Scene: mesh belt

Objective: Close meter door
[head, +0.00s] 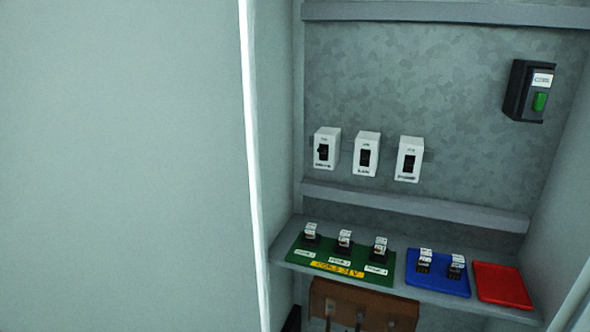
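A large pale grey-green door panel (120,165) fills the left of the head view. Its bright edge (252,150) runs top to bottom, and the cabinet interior shows to the right of it, so the cabinet stands open at least in part. The panel's handle and hinges are not visible. I cannot tell for certain that this panel is the meter door. Neither of my grippers is in view.
Inside, white breaker switches (366,154) and a black box with a green button (529,91) are on the back wall (430,75). A shelf (400,268) bears a green tray (322,254), a blue tray (438,283) and a red tray (503,286). A brown block (362,303) is below.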

